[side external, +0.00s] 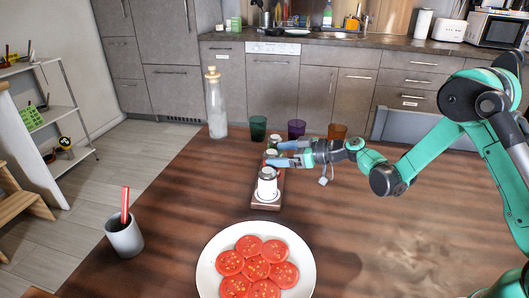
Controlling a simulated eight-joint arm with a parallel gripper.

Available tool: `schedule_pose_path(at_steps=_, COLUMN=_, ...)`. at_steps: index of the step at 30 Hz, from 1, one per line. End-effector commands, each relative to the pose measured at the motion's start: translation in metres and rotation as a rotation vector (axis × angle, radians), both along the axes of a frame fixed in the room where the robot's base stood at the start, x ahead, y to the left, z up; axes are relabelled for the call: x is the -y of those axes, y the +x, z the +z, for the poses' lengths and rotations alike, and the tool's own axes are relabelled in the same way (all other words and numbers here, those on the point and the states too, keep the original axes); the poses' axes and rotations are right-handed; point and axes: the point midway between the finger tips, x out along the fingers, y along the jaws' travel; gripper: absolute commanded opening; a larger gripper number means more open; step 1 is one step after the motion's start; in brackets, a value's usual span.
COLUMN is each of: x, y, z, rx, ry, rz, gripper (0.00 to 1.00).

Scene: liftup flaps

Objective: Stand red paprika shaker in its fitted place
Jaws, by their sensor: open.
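A narrow wooden rack (265,203) stands on the table and holds small shakers in a row. A small dark top shows between the fingers. I cannot tell whether it is the red paprika shaker, as the fingers and the white shaker hide most of it. No shaker clearly reads as red.
A white plate (206,270) with tomato slices lies in front of the rack. A grey cup (124,240) with a red stick stands at left. A tall glass bottle (215,110) and green, purple and orange tumblers (296,129) stand behind. The table's right side is clear.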

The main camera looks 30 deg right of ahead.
Motion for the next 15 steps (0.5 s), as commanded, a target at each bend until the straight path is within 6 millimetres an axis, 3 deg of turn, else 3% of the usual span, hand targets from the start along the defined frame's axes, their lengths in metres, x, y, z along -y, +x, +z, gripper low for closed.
schedule_pose_path(at_steps=9, x=0.039, y=-0.056, z=0.022, rx=0.000, ry=0.000, rz=-0.004, gripper=0.83)
schedule_pose_path(at_steps=15, x=0.049, y=-0.073, z=0.028, rx=-0.006, ry=0.000, rz=-0.001, gripper=0.83)
